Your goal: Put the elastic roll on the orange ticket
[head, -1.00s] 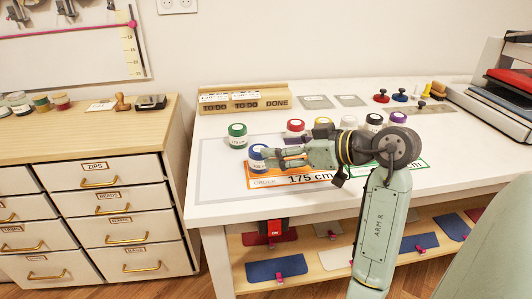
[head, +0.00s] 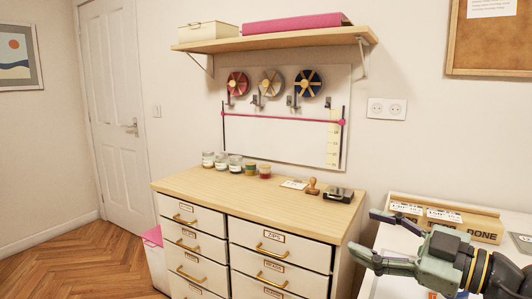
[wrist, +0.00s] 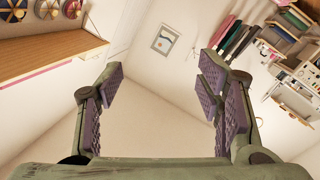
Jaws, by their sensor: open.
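Three rolls hang in a row on the wall board: a red one (head: 237,84), a tan one (head: 271,82) and a dark blue one (head: 307,82). I cannot tell which is the elastic roll. They also show, partly cut off, at the top left of the wrist view. My gripper (head: 364,233) is at the lower right of the head view, pointing left, at the edge of the white table. Its fingers are apart and empty, as the wrist view (wrist: 161,85) also shows.
A wooden-topped drawer cabinet (head: 225,185) stands under the rolls, with several small jars, a stamp (head: 312,187) and an ink pad (head: 338,195). A shelf (head: 280,40) hangs above. A ticket holder (head: 480,226) stands on the white table.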

